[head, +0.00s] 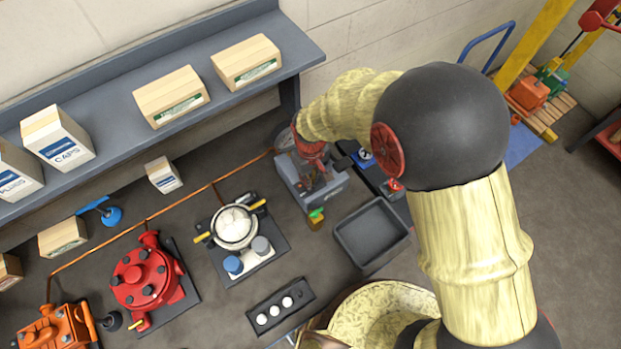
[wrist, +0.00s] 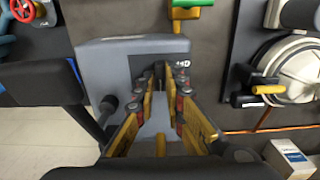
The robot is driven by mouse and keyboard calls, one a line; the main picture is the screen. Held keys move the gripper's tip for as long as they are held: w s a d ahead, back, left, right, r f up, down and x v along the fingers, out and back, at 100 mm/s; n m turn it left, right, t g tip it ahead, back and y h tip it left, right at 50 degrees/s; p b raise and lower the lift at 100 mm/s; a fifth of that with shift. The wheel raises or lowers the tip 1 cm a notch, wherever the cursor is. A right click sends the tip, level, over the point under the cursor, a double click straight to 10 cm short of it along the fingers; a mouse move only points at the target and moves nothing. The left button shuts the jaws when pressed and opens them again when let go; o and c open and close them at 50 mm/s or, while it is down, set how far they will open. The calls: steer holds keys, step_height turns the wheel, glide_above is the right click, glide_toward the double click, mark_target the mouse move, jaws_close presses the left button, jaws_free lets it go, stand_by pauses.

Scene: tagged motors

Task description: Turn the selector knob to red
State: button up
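A grey box (head: 326,190) stands on the bench in the head view, at the end of my arm. It also fills the middle of the wrist view (wrist: 104,62). My gripper (head: 318,176) points down over this box. In the wrist view my gripper's yellow-padded fingers (wrist: 163,80) reach to the box face, with a narrow gap between the tips. A small dark part shows there, but I cannot tell whether it is the selector knob or whether the fingers touch it. Part of a white-on-dark label shows right of the tips. The knob and its colour marks are otherwise hidden.
A green-topped yellow part (head: 316,217) sits close in front of the box. An empty dark tray (head: 371,232) lies to its right, and a round white-topped unit (head: 234,227) to its left. A shelf with cartons (head: 171,96) runs along the wall behind.

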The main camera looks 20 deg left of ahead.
steer(key=o, duration=0.4)
steer(key=shift+c, duration=0.2)
step_height(320, 180, up, 12)
stand_by(0.4)
steer(key=shift+f, duration=0.1)
stand_by(0.4)
